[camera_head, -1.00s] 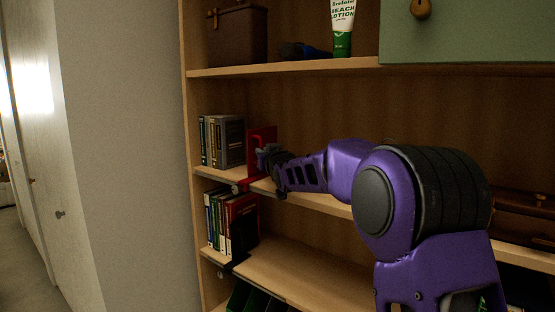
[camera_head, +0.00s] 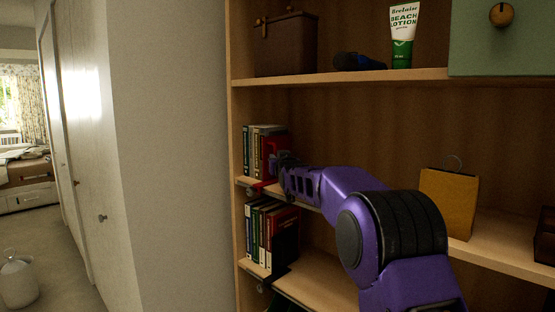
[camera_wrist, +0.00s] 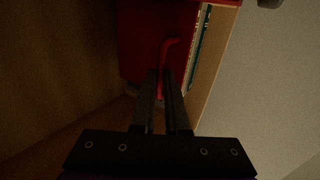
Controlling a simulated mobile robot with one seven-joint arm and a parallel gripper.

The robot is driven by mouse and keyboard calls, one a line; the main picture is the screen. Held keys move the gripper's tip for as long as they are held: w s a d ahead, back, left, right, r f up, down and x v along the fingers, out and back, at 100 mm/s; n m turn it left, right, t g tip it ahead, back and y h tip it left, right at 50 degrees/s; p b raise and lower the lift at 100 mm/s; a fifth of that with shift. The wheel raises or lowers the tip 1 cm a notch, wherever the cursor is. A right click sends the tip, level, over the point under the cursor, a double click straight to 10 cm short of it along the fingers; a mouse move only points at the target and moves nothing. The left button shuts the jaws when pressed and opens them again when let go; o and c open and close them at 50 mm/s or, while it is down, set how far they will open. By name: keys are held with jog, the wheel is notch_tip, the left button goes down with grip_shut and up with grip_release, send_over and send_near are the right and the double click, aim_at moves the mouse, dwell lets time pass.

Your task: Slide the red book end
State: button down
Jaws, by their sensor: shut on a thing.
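The red book end (camera_head: 269,146) stands upright on the middle shelf, at the right side of a row of books (camera_head: 254,143). It looks close against them, but contact cannot be made out. My gripper (camera_head: 277,160) is at the book end's right side, shut on its red handle. In the wrist view the red plate (camera_wrist: 140,40) fills the upper middle, and my dark fingers (camera_wrist: 161,80) close around the bent red handle. The book edges show just right of the plate. The fingertips are dim there.
A lower row of books (camera_head: 262,232) has a black book end (camera_head: 285,248). A yellow bag (camera_head: 448,203) stands right on the middle shelf. Above are a brown box (camera_head: 286,45) and a lotion tube (camera_head: 403,36). A grey wall (camera_head: 175,160) borders the shelf's left side.

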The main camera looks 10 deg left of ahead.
jog(key=c, duration=0.9)
grip_release()
jog(key=shift+s, duration=0.1)
jog(key=b+v, duration=0.2)
jog(key=v, duration=1.5)
jog(key=shift+s+d+r, duration=0.1)
